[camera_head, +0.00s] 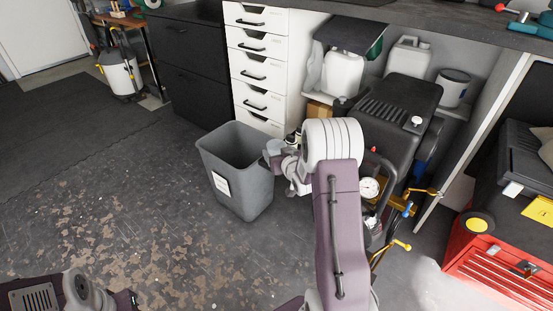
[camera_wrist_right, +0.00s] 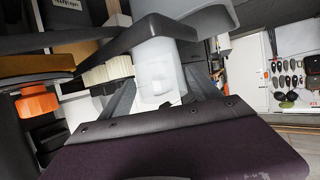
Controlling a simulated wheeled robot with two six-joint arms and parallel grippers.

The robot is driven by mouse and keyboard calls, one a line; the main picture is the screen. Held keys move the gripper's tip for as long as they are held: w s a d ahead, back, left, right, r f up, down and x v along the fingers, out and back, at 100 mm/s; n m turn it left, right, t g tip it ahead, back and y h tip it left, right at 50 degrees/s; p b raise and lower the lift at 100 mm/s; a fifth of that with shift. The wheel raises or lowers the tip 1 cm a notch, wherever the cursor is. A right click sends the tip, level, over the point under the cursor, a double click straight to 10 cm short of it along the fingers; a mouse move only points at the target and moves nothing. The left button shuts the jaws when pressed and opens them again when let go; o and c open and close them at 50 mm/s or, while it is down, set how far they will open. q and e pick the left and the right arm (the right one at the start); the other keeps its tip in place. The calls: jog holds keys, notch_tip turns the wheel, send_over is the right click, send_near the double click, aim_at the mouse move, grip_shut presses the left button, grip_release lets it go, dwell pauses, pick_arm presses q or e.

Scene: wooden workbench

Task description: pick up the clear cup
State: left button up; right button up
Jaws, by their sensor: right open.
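My right gripper (camera_wrist_right: 163,90) is open in the right wrist view, its two grey fingers spread. A pale translucent body, which looks like the clear cup (camera_wrist_right: 155,70), shows between and beyond the fingers; I cannot tell whether they touch it. In the head view my right gripper (camera_head: 284,164) is small and partly hidden by my own forearm, by the right rim of the grey bin. A pale bluish shape there may be the cup (camera_head: 274,147); its lower part is hidden. Only part of my left arm shows at the lower left, without its fingers.
The grey bin (camera_head: 240,170) stands on the worn floor, close to my right wrist. White drawers (camera_head: 258,70) rise behind it. A black compressor (camera_head: 395,115) with a gauge and brass fittings stands to the right, and a red toolbox (camera_head: 500,265) farther right.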

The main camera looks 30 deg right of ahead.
aim_at(274, 147)
jog(key=b+x, duration=0.3)
jog(key=x, duration=0.1)
jog(key=shift+w+f, duration=0.1)
jog(key=shift+w, duration=0.4)
jog(key=c, duration=1.1)
notch_tip(274, 147, up, 10)
jog(key=p, duration=0.6)
jog(key=shift+p, duration=0.3)
